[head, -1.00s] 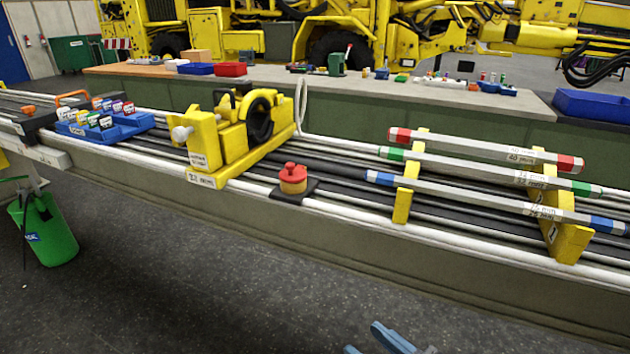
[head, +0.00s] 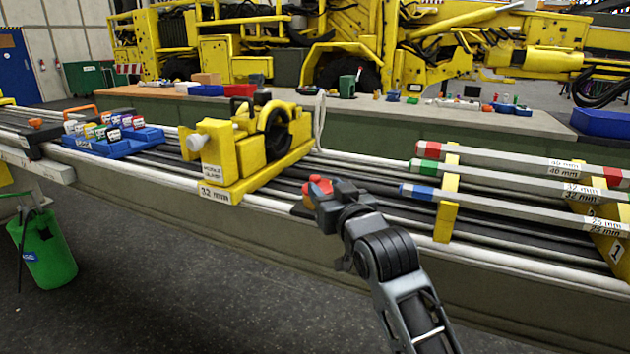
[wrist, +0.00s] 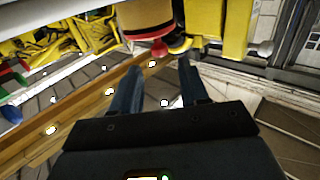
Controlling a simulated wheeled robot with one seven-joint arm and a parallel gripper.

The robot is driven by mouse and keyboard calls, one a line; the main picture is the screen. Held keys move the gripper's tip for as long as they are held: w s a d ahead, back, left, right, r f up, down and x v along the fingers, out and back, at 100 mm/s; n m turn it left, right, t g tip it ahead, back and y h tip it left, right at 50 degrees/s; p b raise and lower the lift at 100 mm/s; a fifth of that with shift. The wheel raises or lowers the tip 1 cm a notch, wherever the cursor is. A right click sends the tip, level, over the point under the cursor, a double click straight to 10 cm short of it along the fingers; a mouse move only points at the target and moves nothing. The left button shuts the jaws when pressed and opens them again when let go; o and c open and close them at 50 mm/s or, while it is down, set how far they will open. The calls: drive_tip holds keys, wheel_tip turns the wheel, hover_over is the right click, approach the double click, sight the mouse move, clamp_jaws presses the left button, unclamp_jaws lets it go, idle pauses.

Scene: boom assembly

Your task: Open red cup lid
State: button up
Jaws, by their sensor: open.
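The red cup lid (head: 319,184) shows just past my gripper (head: 316,206) in the head view; my gripper and wrist hide most of the cup below it. In the wrist view, the cup's yellow-orange body (wrist: 143,14) is at the top, with the red lid rim (wrist: 147,36) and a small red knob (wrist: 158,47) pointing toward me. My gripper (wrist: 160,68) is open, its two blue fingers apart. The knob lies just beyond the fingertips, roughly in line with the gap. I see no contact.
A yellow clamp block labelled 32 mm (head: 228,165) stands left of the cup. Grey bars with coloured ends (head: 520,203) lie on yellow holders (head: 447,215) to the right. A blue tray (head: 110,145) sits farther left on the bench. Floor in front is clear.

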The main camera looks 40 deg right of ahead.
sight(317, 179)
drive_tip(key=shift+x, duration=3.55)
clamp_jaws()
